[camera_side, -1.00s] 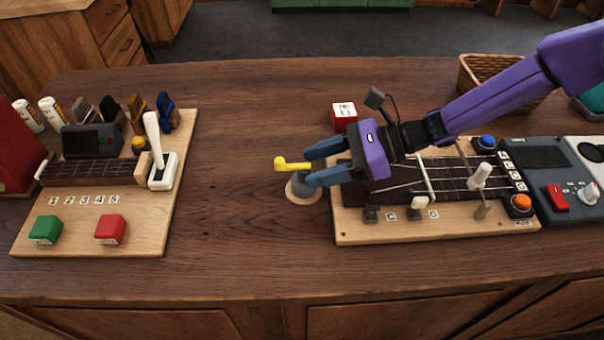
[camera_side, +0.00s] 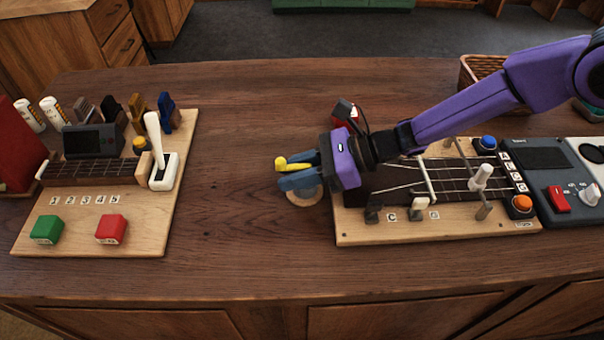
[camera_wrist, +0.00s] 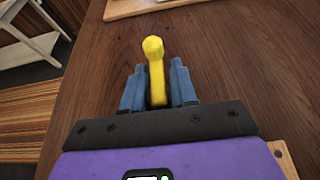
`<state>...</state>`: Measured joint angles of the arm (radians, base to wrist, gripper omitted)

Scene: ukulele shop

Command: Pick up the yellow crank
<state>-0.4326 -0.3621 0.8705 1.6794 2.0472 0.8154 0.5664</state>
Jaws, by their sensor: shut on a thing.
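The yellow crank (camera_side: 293,165) is a bent piece with a round knob at its left end. My gripper (camera_side: 284,172) has blue fingers shut on the crank, pointing left in the side view. In the wrist view the crank (camera_wrist: 156,75) stands between the two blue fingers (camera_wrist: 158,87), knob outward. A round wooden base (camera_side: 304,197) sits on the table just below the fingers; its upper part is hidden by them. I cannot tell whether the crank still touches this base.
A fretboard panel (camera_side: 420,233) with levers and buttons lies under my arm at right. A left panel (camera_side: 75,243) holds green and red buttons and a white lever. A red box (camera_side: 346,120) is partly hidden behind my wrist.

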